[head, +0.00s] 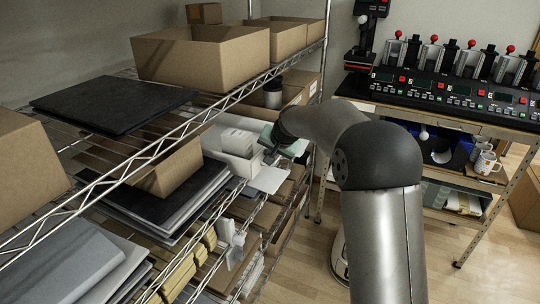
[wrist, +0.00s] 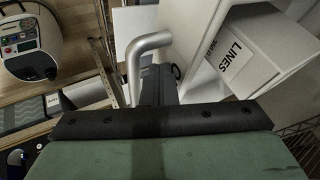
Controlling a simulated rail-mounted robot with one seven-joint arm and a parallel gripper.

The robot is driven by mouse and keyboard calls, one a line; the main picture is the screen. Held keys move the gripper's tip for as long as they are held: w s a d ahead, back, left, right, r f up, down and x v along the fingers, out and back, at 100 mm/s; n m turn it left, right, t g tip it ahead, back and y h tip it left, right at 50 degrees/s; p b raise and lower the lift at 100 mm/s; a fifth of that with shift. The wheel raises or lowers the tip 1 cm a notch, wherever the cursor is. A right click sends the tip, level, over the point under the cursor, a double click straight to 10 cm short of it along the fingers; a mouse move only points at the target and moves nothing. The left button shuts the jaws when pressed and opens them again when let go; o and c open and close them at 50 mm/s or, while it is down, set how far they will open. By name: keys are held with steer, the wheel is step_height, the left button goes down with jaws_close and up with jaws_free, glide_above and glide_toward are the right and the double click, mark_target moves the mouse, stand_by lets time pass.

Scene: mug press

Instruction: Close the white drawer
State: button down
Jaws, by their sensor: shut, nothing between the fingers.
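The white drawer (head: 268,181) sticks out from a white cabinet on the wire shelf, near the middle of the head view. In the wrist view its white panel (wrist: 190,22) fills the upper middle, with a bent silver handle (wrist: 148,48) on it. A white box labelled "LINES" (wrist: 236,52) lies to the right, beside white walls. My gripper (head: 270,157) is at the drawer, and its dark fingers (wrist: 160,82) are shut and empty. They are close beside the handle; whether they touch it I cannot tell. My wrist hides part of the drawer.
The wire shelving (head: 222,112) runs along the left, with cardboard boxes (head: 200,55) above and dark flat boards (head: 113,103) nearby. A workbench with mug presses (head: 440,95) and mugs (head: 486,163) stands at right.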

mark_target(261, 148)
steer(key=a, duration=0.1)
steer(key=w+a, duration=0.1)
steer(key=a, duration=0.1)
steer(key=shift+w+p, duration=0.25)
steer(key=shift+p, duration=0.15)
steer(key=shift+a+r, duration=0.1)
steer(key=shift+s+r, duration=0.15)
steer(key=shift+r, duration=0.4)
steer(key=p+v, duration=0.1)
steer(key=v, duration=0.8)
steer(key=s+d+f+n+g+h, duration=0.1)
steer(key=s+d, duration=0.4)
steer(key=s, duration=0.9)
steer(key=s+d+f+n+g+h, duration=0.1)
steer(key=s+d+f+g, duration=0.2)
steer(key=s, duration=1.1)
steer(key=s+d+f+n+g+h, duration=0.1)
steer(key=s+d+f, duration=0.4)
steer(key=s, duration=1)
steer(key=shift+d+n+g, duration=0.4)
steer(key=shift+d, duration=0.75)
steer(key=shift+f, duration=0.15)
